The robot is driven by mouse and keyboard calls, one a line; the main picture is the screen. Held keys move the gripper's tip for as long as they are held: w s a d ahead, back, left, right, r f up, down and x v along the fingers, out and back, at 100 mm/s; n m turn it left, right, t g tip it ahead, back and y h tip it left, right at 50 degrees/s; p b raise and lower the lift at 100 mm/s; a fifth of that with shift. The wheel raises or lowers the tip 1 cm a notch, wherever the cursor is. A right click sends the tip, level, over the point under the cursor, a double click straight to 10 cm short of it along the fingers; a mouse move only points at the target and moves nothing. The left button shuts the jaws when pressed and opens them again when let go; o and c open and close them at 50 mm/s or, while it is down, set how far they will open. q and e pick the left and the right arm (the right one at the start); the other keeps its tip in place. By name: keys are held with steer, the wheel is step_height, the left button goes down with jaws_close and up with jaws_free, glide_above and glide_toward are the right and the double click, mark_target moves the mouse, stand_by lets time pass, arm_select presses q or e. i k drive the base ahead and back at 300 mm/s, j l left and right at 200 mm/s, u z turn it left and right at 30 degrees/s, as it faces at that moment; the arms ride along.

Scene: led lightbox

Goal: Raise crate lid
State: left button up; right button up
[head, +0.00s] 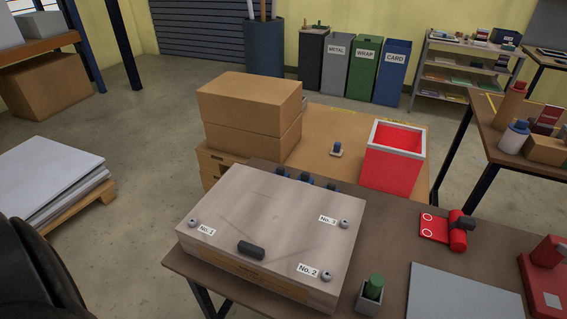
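The crate (255,280) is a shallow box on the dark table, in the lower middle of the head view. Its flat, light wooden lid (270,210) lies level and looks shut on it. A dark handle (251,250) sits near the lid's front edge. Grey knobs or screws stand at three corners beside labels No. 1 (206,230), No. 2 (308,271) and No. 3 (328,219). Several dark blue pieces (308,179) show at the crate's back edge; their lower parts are hidden. Neither of my grippers shows.
A green-topped item in a small grey holder (370,297) stands close to the crate's right front corner. A grey mat (464,292) and a red tool (447,228) lie to the right. Stacked cardboard boxes (250,115) and a red bin (392,160) stand behind.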

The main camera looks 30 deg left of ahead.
mark_target(292, 229)
steer(key=u, duration=1.2)
